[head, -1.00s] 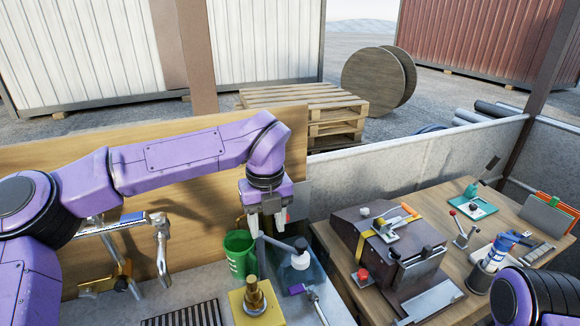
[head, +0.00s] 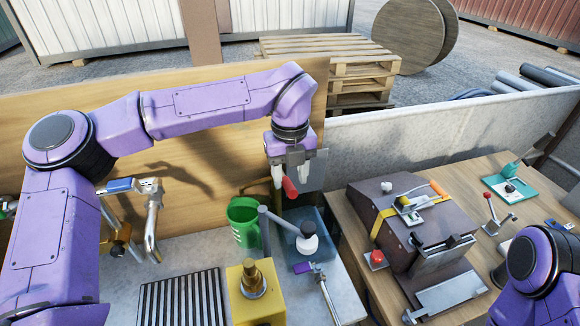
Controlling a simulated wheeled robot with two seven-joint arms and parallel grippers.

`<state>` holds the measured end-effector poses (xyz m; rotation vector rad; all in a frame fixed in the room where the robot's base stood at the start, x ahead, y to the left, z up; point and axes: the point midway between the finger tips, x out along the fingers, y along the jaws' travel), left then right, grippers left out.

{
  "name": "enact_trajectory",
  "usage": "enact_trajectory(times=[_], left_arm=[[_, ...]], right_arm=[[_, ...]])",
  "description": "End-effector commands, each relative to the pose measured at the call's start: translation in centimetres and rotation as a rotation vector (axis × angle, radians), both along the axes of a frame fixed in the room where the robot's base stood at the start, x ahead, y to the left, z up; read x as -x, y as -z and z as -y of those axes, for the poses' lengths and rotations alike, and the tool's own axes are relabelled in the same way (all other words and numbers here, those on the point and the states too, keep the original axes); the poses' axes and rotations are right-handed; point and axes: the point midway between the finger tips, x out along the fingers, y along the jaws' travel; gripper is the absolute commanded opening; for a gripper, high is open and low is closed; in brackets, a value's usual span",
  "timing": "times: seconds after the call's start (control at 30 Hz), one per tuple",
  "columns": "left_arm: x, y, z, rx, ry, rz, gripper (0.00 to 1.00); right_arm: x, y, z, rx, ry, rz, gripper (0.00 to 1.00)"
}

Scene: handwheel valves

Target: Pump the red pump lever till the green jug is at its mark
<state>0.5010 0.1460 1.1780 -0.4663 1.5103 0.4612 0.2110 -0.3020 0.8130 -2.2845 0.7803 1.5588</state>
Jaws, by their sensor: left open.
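The red pump lever grip (head: 290,187) shows just under my left gripper (head: 290,176). The gripper points down with its fingers apart, and the grip is at or just below the fingertips. I cannot tell whether they touch it. The green jug (head: 243,222) stands upright on the grey bench, left of the pump's grey pipe (head: 263,228). Pale marks show on the jug's side, but its liquid level cannot be made out. My right gripper is out of view; only part of my right arm shows at the lower right.
A bluish clear tank (head: 318,222) stands right of the jug. A yellow block with a brass fitting (head: 252,280), a purple-handled tap (head: 303,268) and a black drain grate (head: 180,298) are in front. A wooden board (head: 60,95) stands behind. A brown sloped box (head: 415,220) is at right.

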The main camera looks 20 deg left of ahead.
Motion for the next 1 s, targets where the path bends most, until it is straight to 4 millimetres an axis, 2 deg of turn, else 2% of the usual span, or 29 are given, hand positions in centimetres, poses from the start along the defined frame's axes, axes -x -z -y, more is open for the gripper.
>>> enact_trajectory(times=[0.03, 0.27, 0.33, 0.83, 0.87, 0.9, 1.0], left_arm=[[-0.1, 1.2, 0.0, 0.0, -0.001, -0.001, 0.48], [-0.1, 4.0, -0.1, 0.001, -0.001, -0.002, 0.48], [-0.1, 3.4, -0.1, 0.001, -0.001, 0.0, 0.48], [0.6, 3.6, -0.1, 0.001, -0.002, -0.001, 0.48], [0.6, 3.6, -0.1, 0.001, -0.002, -0.001, 0.41], [0.6, 3.6, -0.1, 0.001, -0.002, -0.001, 0.28], [0.6, 3.6, -0.1, 0.0, -0.002, -0.002, 0.0]], right_arm=[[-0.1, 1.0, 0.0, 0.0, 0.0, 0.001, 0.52], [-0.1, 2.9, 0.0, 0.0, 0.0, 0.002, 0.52], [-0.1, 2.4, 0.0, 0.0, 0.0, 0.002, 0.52], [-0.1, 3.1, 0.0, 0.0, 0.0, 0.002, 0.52], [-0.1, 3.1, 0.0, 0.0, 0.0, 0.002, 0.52], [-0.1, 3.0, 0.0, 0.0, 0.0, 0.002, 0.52], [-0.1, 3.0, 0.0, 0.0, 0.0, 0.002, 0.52]])
